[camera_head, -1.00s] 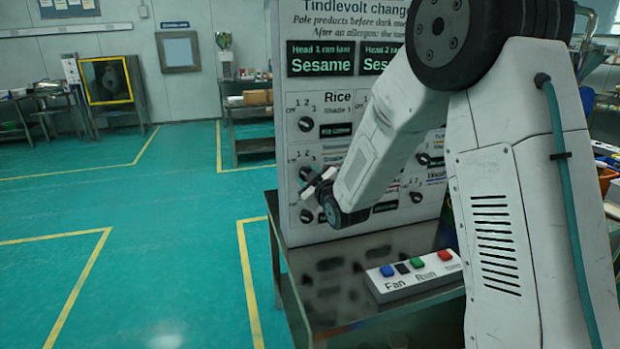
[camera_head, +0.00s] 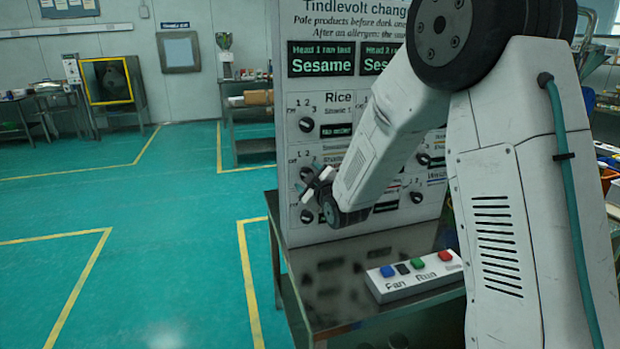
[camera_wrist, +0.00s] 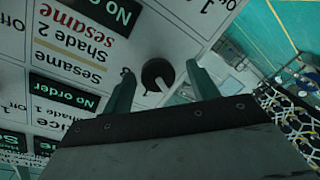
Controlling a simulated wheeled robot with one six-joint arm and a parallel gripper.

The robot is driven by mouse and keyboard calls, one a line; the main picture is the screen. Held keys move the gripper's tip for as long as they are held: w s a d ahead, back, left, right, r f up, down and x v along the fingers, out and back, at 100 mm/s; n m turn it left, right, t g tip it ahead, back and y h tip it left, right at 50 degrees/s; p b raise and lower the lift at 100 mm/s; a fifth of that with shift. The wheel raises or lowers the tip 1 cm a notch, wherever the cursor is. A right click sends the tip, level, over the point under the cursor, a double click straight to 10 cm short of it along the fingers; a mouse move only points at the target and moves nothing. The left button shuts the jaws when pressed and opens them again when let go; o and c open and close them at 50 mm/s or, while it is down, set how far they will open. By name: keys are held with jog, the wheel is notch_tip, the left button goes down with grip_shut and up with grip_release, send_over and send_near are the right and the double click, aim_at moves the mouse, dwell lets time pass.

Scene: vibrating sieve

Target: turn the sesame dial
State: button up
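The sesame dial (camera_wrist: 155,72) is a round black knob with a white pointer mark on the white panel, beside a label reading "Sesame Shade 2" with "sesame" in red. My gripper (camera_wrist: 160,66) is open, with one green finger on each side of the dial in the wrist view. I cannot tell whether the fingers touch it. The wrist view is turned, and the pointer there points to the lower right. In the head view the dial (camera_head: 306,173) is small beside my gripper (camera_head: 318,185), in the row below Rice.
The white panel (camera_head: 310,95) carries other dials, such as the Rice dial (camera_head: 306,124) above and another dial (camera_head: 307,216) below. Open green floor lies to the left.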

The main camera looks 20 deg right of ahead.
jog(key=shift+d, duration=0.1)
jog(key=s, duration=0.7)
jog(key=shift+s+d+r, duration=0.35)
jog(key=shift+s, duration=0.05)
